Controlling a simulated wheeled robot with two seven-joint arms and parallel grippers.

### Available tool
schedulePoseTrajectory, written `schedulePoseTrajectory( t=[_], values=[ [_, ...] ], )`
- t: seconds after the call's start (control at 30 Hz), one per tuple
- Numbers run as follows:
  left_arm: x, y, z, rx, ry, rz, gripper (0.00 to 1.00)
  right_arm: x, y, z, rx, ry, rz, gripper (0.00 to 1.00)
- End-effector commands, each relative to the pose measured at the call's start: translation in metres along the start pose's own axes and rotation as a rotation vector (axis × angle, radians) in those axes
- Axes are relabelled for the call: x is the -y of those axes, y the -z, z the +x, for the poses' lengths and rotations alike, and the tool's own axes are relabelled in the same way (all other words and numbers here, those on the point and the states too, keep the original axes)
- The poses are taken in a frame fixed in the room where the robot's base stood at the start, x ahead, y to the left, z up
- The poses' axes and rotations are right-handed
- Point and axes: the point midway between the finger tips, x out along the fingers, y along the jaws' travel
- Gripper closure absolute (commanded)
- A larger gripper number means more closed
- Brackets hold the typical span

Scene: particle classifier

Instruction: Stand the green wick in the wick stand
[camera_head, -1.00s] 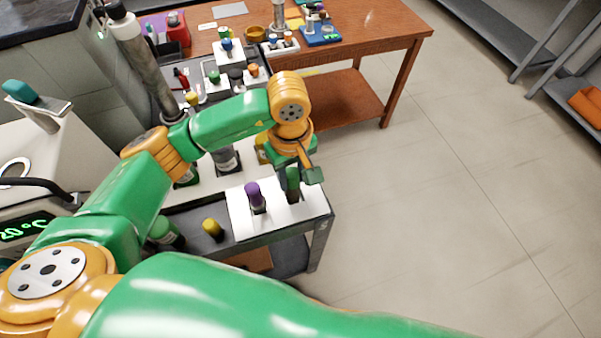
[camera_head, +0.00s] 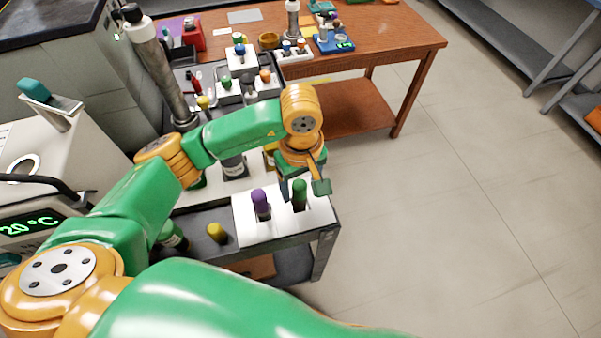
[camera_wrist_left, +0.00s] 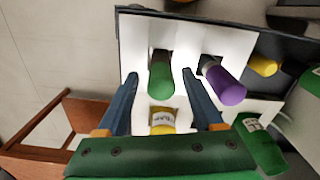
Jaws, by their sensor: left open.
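The green wick (camera_head: 299,197) stands upright in a hole of the white wick stand (camera_head: 283,231), at the right end of the dark cart. A purple wick (camera_head: 260,201) stands in the hole to its left. My left gripper (camera_head: 302,187) is open at the green wick. In the left wrist view, its blue-grey fingers (camera_wrist_left: 160,75) lie either side of the green wick (camera_wrist_left: 161,78), with gaps showing on both sides. The wick's lower end is inside the hole and hidden. The purple wick (camera_wrist_left: 226,88) leans out of line there by perspective. My right gripper is not in view.
A yellow-capped item (camera_head: 216,232) stands left of the stand. A labelled yellow bottle (camera_wrist_left: 162,121) is close to the fingers. A wooden table (camera_head: 400,45) with lab items stands behind. Floor (camera_head: 450,200) to the right is clear.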

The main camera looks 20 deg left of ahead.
Motion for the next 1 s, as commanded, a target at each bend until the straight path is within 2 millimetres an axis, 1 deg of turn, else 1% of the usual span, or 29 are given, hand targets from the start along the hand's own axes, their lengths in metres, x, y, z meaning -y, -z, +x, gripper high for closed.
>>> schedulePoseTrajectory(
  t=[0.07,0.1,0.3,0.43,0.5,0.6,1.0],
  values=[
    [-0.002,0.001,-0.013,-0.004,-0.008,0.001,0.31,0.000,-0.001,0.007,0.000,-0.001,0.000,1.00],
    [-0.001,0.001,-0.022,-0.006,-0.007,0.003,0.31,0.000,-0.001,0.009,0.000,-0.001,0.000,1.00],
    [-0.001,0.002,-0.078,-0.009,-0.007,0.000,0.31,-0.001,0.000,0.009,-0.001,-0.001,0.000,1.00],
    [-0.001,0.001,-0.103,-0.006,-0.005,0.000,0.31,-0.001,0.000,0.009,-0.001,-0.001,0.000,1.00],
    [0.000,0.000,-0.110,-0.004,-0.003,0.000,0.31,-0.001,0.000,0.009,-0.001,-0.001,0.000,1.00],
    [0.000,0.000,-0.115,-0.002,-0.002,0.000,0.31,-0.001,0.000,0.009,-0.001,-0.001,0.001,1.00],
    [0.000,0.000,-0.116,-0.001,-0.001,0.001,0.31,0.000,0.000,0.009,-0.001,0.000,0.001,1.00]
  ],
)
